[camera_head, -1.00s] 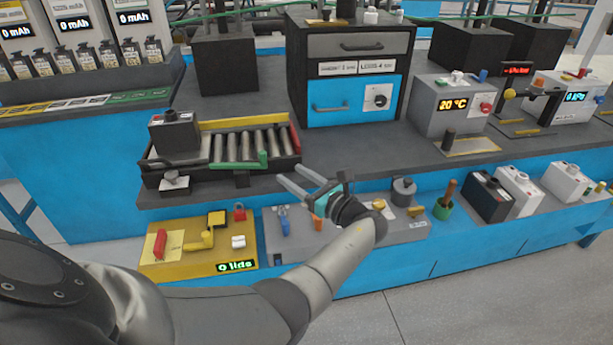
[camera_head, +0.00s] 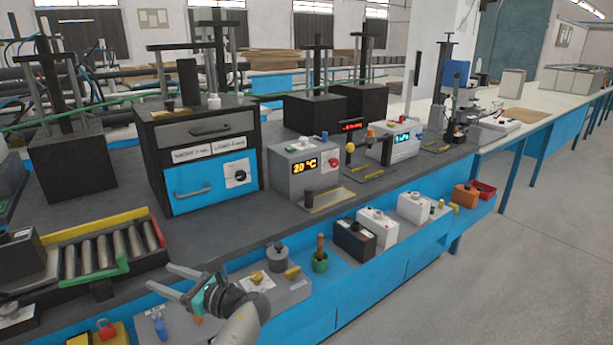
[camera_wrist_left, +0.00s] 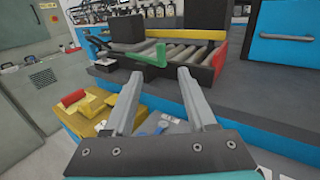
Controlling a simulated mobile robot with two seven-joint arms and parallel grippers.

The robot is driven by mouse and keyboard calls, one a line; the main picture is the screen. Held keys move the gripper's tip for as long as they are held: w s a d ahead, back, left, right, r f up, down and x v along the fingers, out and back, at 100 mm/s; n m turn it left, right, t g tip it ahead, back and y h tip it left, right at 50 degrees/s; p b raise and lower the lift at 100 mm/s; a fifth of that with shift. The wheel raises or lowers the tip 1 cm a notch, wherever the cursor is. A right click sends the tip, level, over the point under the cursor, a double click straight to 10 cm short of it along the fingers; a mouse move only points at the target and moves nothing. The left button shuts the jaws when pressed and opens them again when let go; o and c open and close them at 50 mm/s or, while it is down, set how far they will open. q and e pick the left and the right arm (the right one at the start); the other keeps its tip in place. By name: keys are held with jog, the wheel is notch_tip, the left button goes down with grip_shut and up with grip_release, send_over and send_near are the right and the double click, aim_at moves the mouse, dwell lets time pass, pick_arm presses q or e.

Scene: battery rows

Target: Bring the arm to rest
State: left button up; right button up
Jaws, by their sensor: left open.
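My left gripper (camera_head: 162,279) is open, with nothing between its two grey fingers. It is at the lower left of the head view, just in front of the workbench (camera_head: 215,228) edge, near the right end of a roller tray (camera_head: 153,233). In the left wrist view the open fingers (camera_wrist_left: 158,74) point toward the roller tray's green handle (camera_wrist_left: 150,58), apparently apart from it. My right gripper is not in view.
A blue-drawer cabinet (camera_head: 207,192), a grey 20 °C box (camera_head: 293,176) and a gauge box (camera_head: 397,148) stand on the bench. The lower shelf holds a green cup (camera_head: 320,263), a black battery (camera_head: 354,240) and white batteries. The floor at right is clear.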

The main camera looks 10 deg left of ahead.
pick_arm(q)
jog(key=s+d+f+n+h, duration=0.3)
jog(key=s+f+n+h, duration=0.1)
jog(key=s+f+n, duration=0.25)
jog(key=s+d+f+n+h, duration=0.4)
jog(key=s+f+n+h, duration=0.15)
jog(key=s, duration=0.25)
jog(key=s+d+r+n+h, duration=0.2)
jog(key=s+d+n+h, duration=0.15)
jog(key=s+d, duration=0.4)
jog(key=s+d+r+n+h, duration=0.2)
jog(key=s+d+n+h, duration=0.1)
jog(key=s+d+h, duration=0.4)
notch_tip(320, 180, down, 22)
jog(key=d+g+y, duration=0.1)
jog(key=y, duration=0.1)
jog(key=s+a+f+g, duration=0.1)
jog(key=s+a+f, duration=0.1)
jog(key=s+f, duration=1.2)
jog(key=shift+s+a+f+m, duration=0.25)
jog(key=shift+s+a+m, duration=0.2)
jog(key=shift+s, duration=0.8)
